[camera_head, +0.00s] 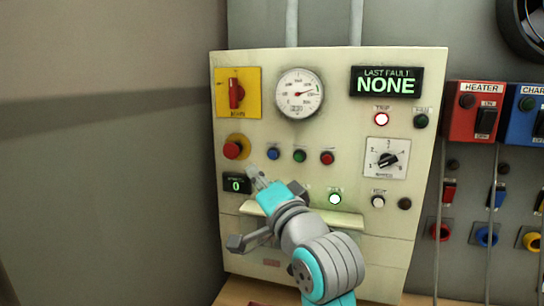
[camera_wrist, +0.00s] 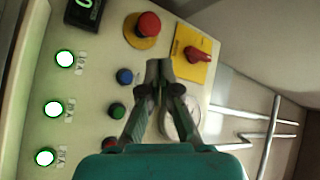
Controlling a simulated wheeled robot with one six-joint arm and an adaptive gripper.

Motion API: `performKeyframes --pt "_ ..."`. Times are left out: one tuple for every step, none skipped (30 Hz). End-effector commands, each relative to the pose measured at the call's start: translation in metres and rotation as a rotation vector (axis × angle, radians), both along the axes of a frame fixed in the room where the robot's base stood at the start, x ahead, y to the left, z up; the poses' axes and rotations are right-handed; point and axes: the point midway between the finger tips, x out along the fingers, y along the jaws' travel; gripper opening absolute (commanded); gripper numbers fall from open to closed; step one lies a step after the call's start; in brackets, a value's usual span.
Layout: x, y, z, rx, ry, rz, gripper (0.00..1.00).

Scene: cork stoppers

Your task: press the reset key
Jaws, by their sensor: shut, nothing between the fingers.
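The pale control panel (camera_head: 330,75) carries a row of three small buttons: blue (camera_head: 273,153), green (camera_head: 299,155) and red (camera_head: 327,157). No label reading reset is legible, so I cannot tell which one is the reset key. My gripper (camera_head: 254,174) is shut and empty, in front of the panel's left part, below the blue button in the picture. In the wrist view my gripper (camera_wrist: 158,68) shows closed fingertips beside the blue button (camera_wrist: 125,76), with the green (camera_wrist: 117,110) and red (camera_wrist: 110,143) buttons further along. Contact with the panel is not visible.
A red mushroom button (camera_head: 232,150) and a yellow-plated rotary switch (camera_head: 236,95) are nearby. A fault display (camera_head: 386,82) reads NONE; a small display (camera_head: 237,184) reads 0. A ledge (camera_head: 345,218) juts out below.

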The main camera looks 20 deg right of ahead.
Motion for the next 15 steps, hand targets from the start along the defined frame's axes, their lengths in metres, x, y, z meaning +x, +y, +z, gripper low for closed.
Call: performKeyframes --pt "0.000 0.000 0.000 0.000 0.000 0.000 0.00" --pt "0.000 0.000 0.000 0.000 0.000 0.000 0.00" --pt "0.000 0.000 0.000 0.000 0.000 0.000 0.00" --pt "0.000 0.000 0.000 0.000 0.000 0.000 0.00" --pt "0.001 -0.001 0.000 -0.001 0.000 0.000 0.00" --pt "0.002 -0.001 0.000 -0.001 0.000 0.000 0.00" --pt "0.003 -0.002 0.000 -0.001 -0.001 -0.001 0.00" --pt "0.004 -0.003 0.000 -0.001 -0.001 -0.001 0.00" --pt "0.007 -0.005 0.000 -0.001 0.000 0.000 0.00" --pt "0.009 -0.007 0.000 -0.001 0.000 0.000 0.00" --pt "0.012 -0.008 0.000 -0.001 0.001 -0.001 0.00" --pt "0.015 -0.011 -0.001 -0.002 0.001 -0.001 0.00" --pt "0.018 -0.014 -0.001 -0.002 0.001 -0.002 0.00" --pt "0.021 -0.016 -0.001 -0.002 0.001 -0.002 0.00" --pt "0.025 -0.019 -0.001 -0.001 0.001 -0.002 0.00"
